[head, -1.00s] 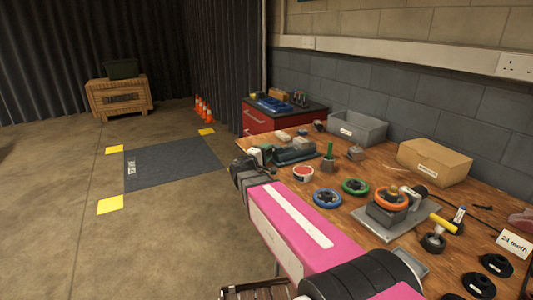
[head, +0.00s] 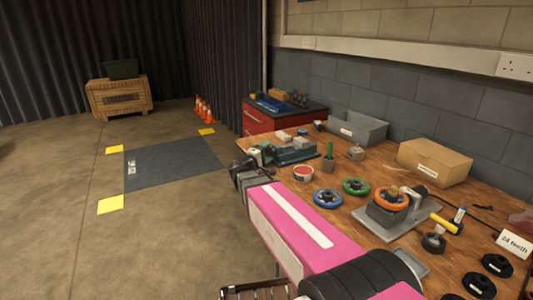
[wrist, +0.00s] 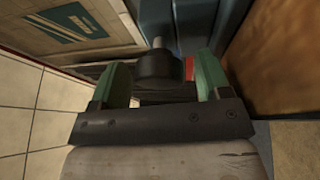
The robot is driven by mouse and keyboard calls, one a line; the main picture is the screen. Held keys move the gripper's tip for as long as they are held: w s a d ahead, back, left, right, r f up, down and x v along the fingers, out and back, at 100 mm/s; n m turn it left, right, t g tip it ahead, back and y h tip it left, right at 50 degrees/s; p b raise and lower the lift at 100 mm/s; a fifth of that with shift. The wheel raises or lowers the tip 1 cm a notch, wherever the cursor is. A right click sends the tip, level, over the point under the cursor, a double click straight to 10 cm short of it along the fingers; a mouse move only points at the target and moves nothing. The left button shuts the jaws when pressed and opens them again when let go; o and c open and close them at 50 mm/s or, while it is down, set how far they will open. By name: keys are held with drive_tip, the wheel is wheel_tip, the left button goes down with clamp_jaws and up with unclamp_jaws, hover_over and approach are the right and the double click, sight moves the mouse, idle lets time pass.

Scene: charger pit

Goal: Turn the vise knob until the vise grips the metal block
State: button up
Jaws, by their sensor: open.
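The blue-grey vise (head: 294,156) lies on the wooden bench at its far left edge. A dark round knob (wrist: 158,69) shows in the wrist view, with a short metal rod at its far side. My gripper (wrist: 162,78) is open, with one green finger on each side of the knob. I cannot tell whether either finger touches it. In the head view my gripper (head: 262,153) is at the vise's near left end, and my wrist hides the knob there. A small pale block (head: 302,143) shows at the vise; whether the jaws touch it is unclear.
A red cabinet (head: 258,122) stands beyond the bench. A red-topped tin (head: 303,173), a green-handled tool (head: 329,153), coloured rings and a second fixture with an orange wheel (head: 391,199) stand nearer on the bench. Open floor (head: 60,240) lies to the left.

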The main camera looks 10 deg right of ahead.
drive_tip(key=v, duration=1)
drive_tip(key=shift+s+a, duration=0.15)
drive_tip(key=shift+a, duration=0.05)
drive_tip(key=w+d+n+g+y, duration=0.1)
drive_tip(key=w+d+n, duration=0.1)
drive_tip(key=n, duration=0.1)
drive_tip(key=w+d+n+g+y, duration=0.1)
drive_tip(key=w+d+n, duration=0.1)
drive_tip(key=d+n, duration=0.1)
drive_tip(key=w+d+r+n+g+y, duration=0.1)
drive_tip(key=w+d+n, duration=0.2)
drive_tip(key=shift+d+n+g, duration=0.1)
drive_tip(key=shift+n+g, duration=0.2)
idle(0.8)
drive_tip(key=c, duration=0.9)
